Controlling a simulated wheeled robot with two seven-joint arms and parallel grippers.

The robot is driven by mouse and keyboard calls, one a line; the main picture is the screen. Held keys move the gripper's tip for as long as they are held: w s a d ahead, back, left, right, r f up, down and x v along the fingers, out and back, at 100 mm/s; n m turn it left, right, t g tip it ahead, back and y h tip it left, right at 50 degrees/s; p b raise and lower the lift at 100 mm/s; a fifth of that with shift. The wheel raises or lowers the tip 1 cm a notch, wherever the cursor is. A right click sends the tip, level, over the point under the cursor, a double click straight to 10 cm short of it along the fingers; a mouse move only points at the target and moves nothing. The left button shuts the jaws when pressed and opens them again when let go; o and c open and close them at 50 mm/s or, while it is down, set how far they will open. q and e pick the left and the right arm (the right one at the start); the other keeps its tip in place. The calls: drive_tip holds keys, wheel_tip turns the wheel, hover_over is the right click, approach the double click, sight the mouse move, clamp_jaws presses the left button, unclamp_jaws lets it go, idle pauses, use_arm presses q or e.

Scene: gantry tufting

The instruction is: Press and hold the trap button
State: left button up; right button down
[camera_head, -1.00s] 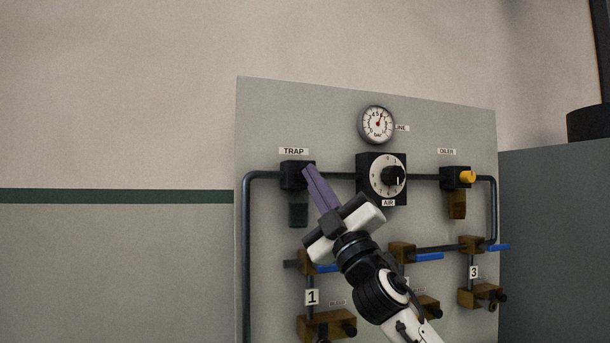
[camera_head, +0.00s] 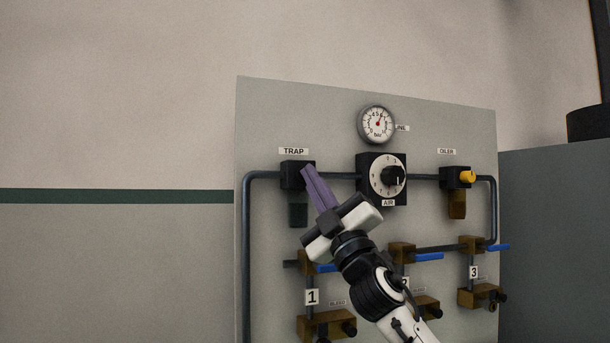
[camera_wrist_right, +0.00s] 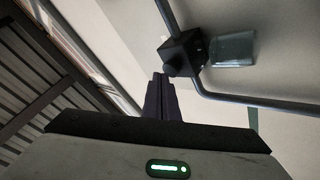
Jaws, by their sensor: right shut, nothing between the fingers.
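The trap unit (camera_head: 291,174) is a black block with a dark bowl (camera_head: 299,214) below it, under the TRAP label (camera_head: 294,151) on the panel. My right gripper (camera_head: 308,170) is shut and empty, its purple fingers pointing up-left with the tips at the right side of the trap block. In the right wrist view the fingertips (camera_wrist_right: 159,76) lie at the lower edge of the trap block (camera_wrist_right: 183,54). The button itself is hidden behind the fingertips, and I cannot tell whether they touch it. My left gripper is not in view.
On the panel (camera_head: 270,110) are a pressure gauge (camera_head: 377,124), an AIR dial (camera_head: 388,178) and an OILER unit with a yellow knob (camera_head: 467,177). Blue-handled valves (camera_head: 429,257) and brown BLEED blocks (camera_head: 325,325) sit below. The wall at left is clear.

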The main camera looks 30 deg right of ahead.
drive_tip(key=shift+w+d, duration=0.15)
drive_tip(key=shift+w, duration=0.35)
idle(2.2)
drive_tip(key=shift+s, duration=0.15)
drive_tip(key=shift+s+a, duration=0.2)
drive_tip(key=shift+s, duration=0.55)
drive_tip(key=shift+s, duration=0.1)
drive_tip(key=s, duration=0.2)
drive_tip(key=s+a, duration=0.1)
drive_tip(key=s, duration=0.1)
drive_tip(key=shift+s+a, duration=0.1)
drive_tip(key=shift+s, duration=0.25)
idle(0.4)
